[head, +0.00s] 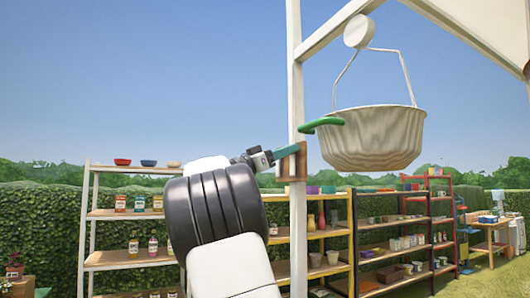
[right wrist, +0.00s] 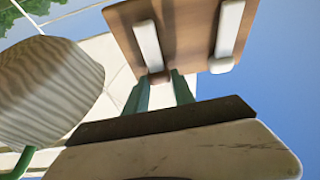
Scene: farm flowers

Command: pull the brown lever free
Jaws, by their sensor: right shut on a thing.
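The brown lever (right wrist: 157,77) shows in the right wrist view as a small brown end at the lower edge of a wooden plate (right wrist: 180,35) with two white bars. In the head view the plate (head: 301,161) is on the white post (head: 296,90). My right gripper (right wrist: 161,88) has its teal fingers on either side of the lever's end, shut on it. In the head view the right gripper (head: 278,154) reaches the plate from the left. Most of the lever is hidden. My left gripper is out of view.
A ribbed pale basin (head: 375,140) with a green handle (head: 321,124) hangs just right of the post, close to the gripper. Shelves with bowls, cans and pots (head: 125,214) stand behind, before a hedge. Open sky lies left of the post.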

